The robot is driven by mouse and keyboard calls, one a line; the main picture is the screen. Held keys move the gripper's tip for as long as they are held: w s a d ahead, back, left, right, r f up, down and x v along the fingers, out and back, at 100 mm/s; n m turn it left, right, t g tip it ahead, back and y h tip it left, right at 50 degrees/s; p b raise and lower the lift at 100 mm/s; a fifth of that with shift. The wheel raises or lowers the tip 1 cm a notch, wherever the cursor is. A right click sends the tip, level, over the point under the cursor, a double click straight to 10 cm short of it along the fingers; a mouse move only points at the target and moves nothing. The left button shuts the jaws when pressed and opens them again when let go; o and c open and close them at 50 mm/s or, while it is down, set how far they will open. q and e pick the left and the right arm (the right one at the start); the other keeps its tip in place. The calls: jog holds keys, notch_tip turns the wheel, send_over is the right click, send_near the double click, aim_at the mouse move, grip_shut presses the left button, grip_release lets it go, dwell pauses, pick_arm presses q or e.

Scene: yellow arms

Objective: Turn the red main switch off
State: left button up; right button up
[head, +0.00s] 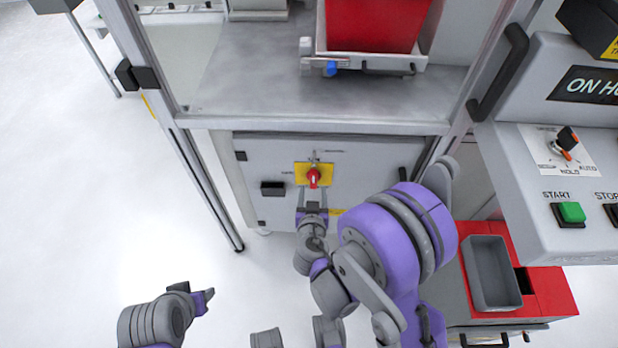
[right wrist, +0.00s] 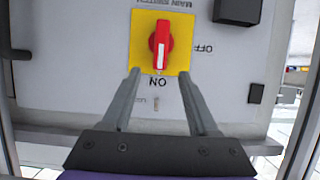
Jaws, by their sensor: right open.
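The red main switch (head: 313,178) sits on a yellow plate on the light grey cabinet front below the bench. In the right wrist view the red handle (right wrist: 160,45) stands upright in the picture, in line with the "ON" label below it; the upside-down "OFF" label is at the right. My right gripper (head: 313,190) is open in front of the switch. In the right wrist view its fingertips (right wrist: 160,72) lie on either side of the handle's lower end, with gaps; contact is not visible. My left gripper (head: 204,297) is low at the left, away from the cabinet; its jaws are unclear.
A black block (head: 272,188) sits on the panel left of the switch. The bench top (head: 250,80) overhangs above, with a red bin (head: 372,25) on it. A control box (head: 560,200) juts out at the right, above a grey tray (head: 477,285). Floor at the left is clear.

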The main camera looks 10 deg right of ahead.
aim_at(314, 178)
jog(key=x, duration=0.7)
jog(key=shift+w+f, duration=0.1)
jog(key=shift+w, duration=0.15)
grip_shut()
